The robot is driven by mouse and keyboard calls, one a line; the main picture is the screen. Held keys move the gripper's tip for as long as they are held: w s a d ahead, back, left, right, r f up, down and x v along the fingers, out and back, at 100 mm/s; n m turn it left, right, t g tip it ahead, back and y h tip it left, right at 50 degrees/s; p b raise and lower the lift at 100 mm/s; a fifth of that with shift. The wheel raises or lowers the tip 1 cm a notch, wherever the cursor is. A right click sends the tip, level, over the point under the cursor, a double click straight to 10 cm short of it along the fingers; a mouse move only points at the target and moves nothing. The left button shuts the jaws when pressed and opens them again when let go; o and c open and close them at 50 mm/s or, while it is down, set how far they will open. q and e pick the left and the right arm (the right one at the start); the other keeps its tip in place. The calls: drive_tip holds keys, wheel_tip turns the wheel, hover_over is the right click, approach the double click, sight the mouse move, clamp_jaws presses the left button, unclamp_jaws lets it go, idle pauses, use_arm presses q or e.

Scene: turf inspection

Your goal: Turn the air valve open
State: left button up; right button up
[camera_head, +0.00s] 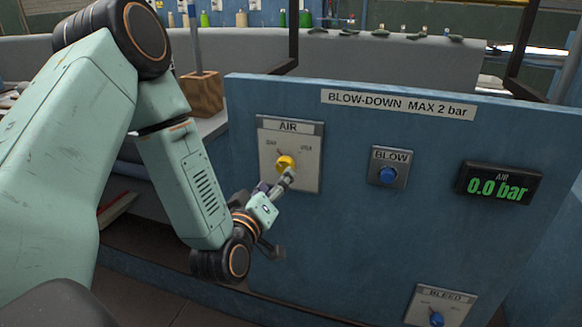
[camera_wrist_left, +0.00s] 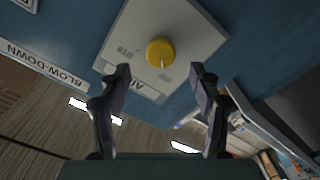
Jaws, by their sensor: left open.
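The air valve is a yellow knob (camera_head: 286,164) on a pale plate (camera_head: 308,180) marked AIR, set in a blue panel. In the left wrist view the knob (camera_wrist_left: 160,52) sits ahead, between and beyond the fingertips, with a white pointer line on it. I cannot tell from these views whether a fingertip touches the knob. My right gripper is not in view.
The blue panel (camera_head: 360,240) also bears a blue BLOW button (camera_head: 388,175), a BLEED knob (camera_head: 437,319) low on the right and a display (camera_head: 499,184) reading 0.0 bar. A wooden block (camera_head: 202,93) stands on a bench behind my left arm.

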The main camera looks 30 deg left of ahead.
sight(283, 168)
use_arm(q)
drive_tip(key=b+x, duration=0.1)
drive_tip(key=x, duration=0.2)
drive_tip(key=b+x, duration=0.1)
drive_tip(key=x, duration=0.2)
drive_tip(key=shift+w+a, duration=0.2)
drive_tip(key=shift+a, duration=0.1)
drive_tip(key=shift+w+a+r, duration=0.1)
drive_tip(key=shift+w, duration=0.45)
drive_tip(key=c, duration=1.2)
